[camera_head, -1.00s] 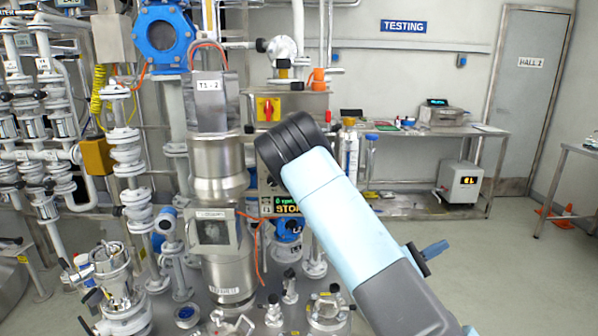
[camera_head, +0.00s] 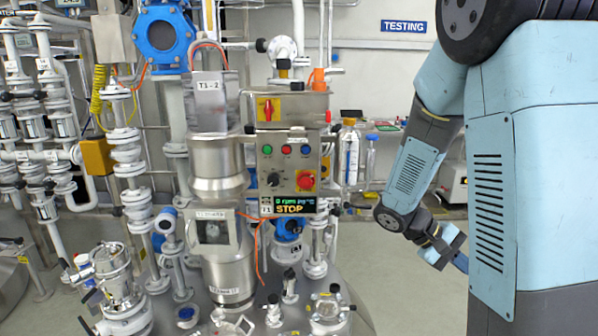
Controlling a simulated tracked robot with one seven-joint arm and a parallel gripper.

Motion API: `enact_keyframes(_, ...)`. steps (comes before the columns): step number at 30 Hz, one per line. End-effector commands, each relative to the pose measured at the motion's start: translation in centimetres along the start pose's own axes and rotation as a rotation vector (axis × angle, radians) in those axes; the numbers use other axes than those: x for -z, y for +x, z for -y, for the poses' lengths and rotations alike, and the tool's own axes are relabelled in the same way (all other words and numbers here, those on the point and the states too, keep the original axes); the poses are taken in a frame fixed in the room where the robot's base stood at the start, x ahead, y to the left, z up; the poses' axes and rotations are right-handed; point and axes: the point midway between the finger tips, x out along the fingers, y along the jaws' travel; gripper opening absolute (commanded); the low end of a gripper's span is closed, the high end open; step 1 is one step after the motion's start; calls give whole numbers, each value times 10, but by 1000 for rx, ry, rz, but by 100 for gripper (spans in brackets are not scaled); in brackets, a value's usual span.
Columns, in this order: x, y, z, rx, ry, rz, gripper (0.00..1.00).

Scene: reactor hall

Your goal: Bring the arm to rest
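My arm, light blue and dark grey, fills the right side of the head view. It is folded, with its upper part close to the camera and its forearm hanging down behind. My gripper (camera_head: 449,249) is at the lower end of the forearm, to the right of the reactor and apart from it. Its blue parts are small and partly hidden by my near arm link, so I cannot tell whether it is open or shut. No object shows in it.
The steel reactor (camera_head: 222,170), marked T1-2, stands left of my arm. Its control box (camera_head: 289,165) shows STOP. White pipes with valves (camera_head: 40,110) fill the left. A TESTING sign (camera_head: 404,26) hangs on the back wall. Free floor (camera_head: 420,300) shows below my gripper.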

Motion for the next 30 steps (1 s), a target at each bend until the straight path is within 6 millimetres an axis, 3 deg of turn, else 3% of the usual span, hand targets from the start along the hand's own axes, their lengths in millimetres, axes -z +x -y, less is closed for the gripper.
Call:
enact_keyframes(14,-56,-44,8,427,120,-273,0)
enact_keyframes(30,-128,-117,6,742,274,-691,0)
